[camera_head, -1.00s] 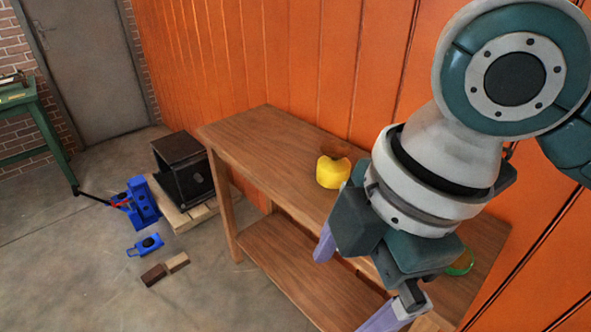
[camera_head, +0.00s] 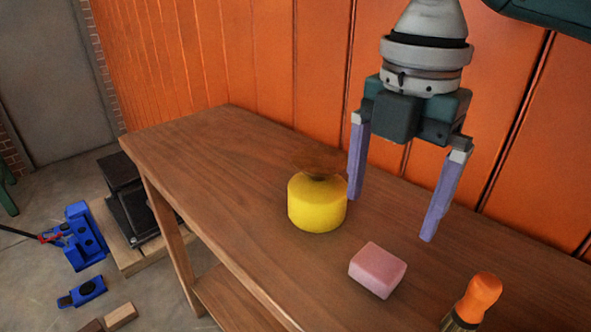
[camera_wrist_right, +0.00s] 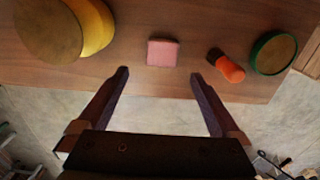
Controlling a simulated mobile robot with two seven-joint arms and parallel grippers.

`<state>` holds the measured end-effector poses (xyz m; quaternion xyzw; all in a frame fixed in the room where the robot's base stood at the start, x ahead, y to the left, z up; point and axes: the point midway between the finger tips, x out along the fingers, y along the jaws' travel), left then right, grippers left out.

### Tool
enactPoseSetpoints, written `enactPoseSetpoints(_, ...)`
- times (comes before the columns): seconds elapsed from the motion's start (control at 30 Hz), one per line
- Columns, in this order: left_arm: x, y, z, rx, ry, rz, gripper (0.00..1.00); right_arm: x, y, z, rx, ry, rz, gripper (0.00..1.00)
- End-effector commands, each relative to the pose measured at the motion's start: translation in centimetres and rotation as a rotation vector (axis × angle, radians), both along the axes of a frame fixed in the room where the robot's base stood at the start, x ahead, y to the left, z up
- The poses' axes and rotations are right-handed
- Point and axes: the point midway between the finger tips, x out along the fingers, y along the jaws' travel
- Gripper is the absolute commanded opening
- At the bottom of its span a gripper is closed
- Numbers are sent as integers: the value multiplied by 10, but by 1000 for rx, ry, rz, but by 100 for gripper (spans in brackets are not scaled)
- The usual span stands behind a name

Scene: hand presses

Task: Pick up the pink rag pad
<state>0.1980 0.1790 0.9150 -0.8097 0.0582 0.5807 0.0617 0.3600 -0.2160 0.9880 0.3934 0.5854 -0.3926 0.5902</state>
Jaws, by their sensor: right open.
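The pink rag pad (camera_head: 378,269) is a small pink block lying on the wooden table, right of the yellow object in the head view. My right gripper (camera_head: 394,218) is open and empty, with its two purple fingers spread and pointing down above the table, behind the pad in the head view. In the right wrist view the pad (camera_wrist_right: 163,52) lies beyond the fingertips, in line with the gap between the fingers (camera_wrist_right: 160,75). Nothing touches the pad. My left gripper is not seen.
A yellow round object with a brown top (camera_head: 317,204) stands left of the pad. An orange-handled tool (camera_head: 479,300) stands to the right. A green-rimmed round item (camera_wrist_right: 274,53) lies farther right. The wooden table (camera_head: 200,150) is clear at its left end. An orange wall (camera_head: 300,70) rises behind.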

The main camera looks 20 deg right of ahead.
Motion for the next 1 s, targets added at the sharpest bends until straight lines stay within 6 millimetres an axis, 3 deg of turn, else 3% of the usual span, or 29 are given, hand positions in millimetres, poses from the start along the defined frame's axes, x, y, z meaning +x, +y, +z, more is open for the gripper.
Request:
enactPoseSetpoints(0.47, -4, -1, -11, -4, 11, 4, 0, -1, -1, -53, 0, 3, 1, 100)
enactPoseSetpoints(0.73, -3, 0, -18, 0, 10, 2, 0, -3, -4, -94, -2, 3, 0, 100)
enactPoseSetpoints(1.0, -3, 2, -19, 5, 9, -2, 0, -3, -3, -100, -1, 1, 1, 100)
